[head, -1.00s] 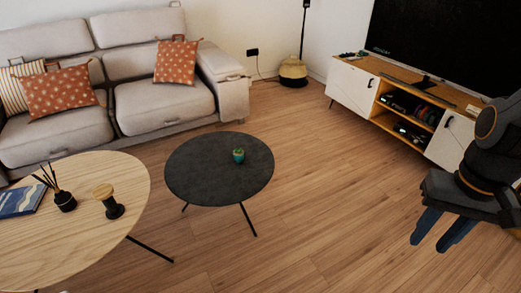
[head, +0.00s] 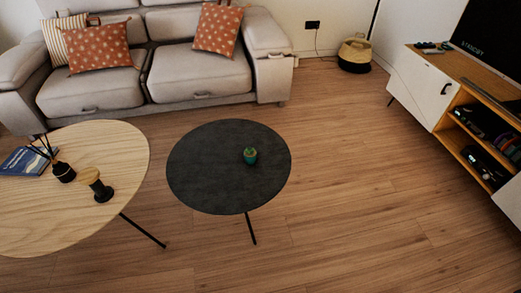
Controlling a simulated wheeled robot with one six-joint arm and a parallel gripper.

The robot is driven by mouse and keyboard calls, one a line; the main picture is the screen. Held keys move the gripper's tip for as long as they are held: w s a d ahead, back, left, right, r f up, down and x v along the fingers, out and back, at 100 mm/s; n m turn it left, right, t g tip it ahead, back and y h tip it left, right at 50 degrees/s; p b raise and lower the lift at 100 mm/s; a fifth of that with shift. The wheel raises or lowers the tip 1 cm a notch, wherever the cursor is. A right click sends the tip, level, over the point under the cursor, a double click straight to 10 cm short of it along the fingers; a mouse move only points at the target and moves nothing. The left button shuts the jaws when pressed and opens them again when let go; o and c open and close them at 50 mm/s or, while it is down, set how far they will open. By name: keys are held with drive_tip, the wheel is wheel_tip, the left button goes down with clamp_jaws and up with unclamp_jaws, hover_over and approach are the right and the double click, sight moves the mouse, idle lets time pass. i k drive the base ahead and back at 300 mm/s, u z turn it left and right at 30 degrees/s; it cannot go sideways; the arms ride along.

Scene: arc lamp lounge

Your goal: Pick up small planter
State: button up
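The small planter (head: 250,157) is a little teal pot with a green plant in it. It stands upright on the round dark table (head: 215,185), right of the table's middle. Nothing touches it or hides it in the head view. My gripper is out of the picture.
A light wooden table (head: 95,215) with a book (head: 25,161), a reed diffuser (head: 63,172) and a dark spool-like object (head: 97,185) stands to the left. A grey sofa (head: 200,75) is behind. A TV cabinet (head: 420,85) is at right. Floor in front and right is clear.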

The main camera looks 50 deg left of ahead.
sight(250, 155)
drive_tip(key=u, duration=0.3)
drive_tip(key=i, duration=0.65)
drive_tip(key=u, duration=1.2)
drive_tip(key=i, duration=0.6)
drive_tip(key=u, duration=0.65)
